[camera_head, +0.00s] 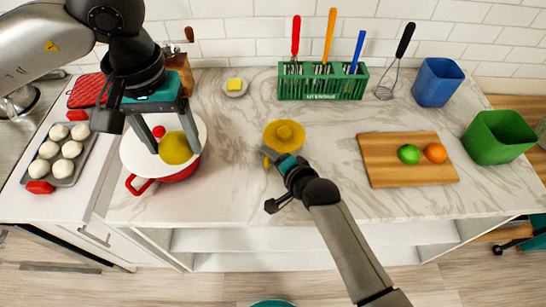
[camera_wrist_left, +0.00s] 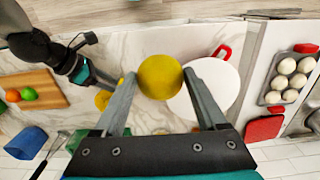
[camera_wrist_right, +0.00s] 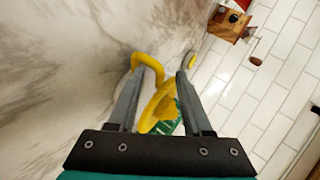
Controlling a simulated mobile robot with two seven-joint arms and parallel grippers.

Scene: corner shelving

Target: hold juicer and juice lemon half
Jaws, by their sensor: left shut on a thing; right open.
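My left gripper (camera_head: 172,152) is shut on the yellow lemon half (camera_head: 175,148), holding it above the white lid of the red pot. The lemon half also shows between the fingers in the left wrist view (camera_wrist_left: 160,77). The yellow juicer (camera_head: 284,134) stands on the marble counter to the right of it, a round dish with a raised middle. My right gripper (camera_head: 270,157) is open at the juicer's near-left side. In the right wrist view, the juicer's curved yellow handle (camera_wrist_right: 149,66) lies between or just ahead of the open fingers; contact cannot be told.
The red pot with white lid (camera_head: 133,157) stands at the left, beside a tray of buns (camera_head: 62,160). A cutting board (camera_head: 400,174) with a lime and an orange lies right.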

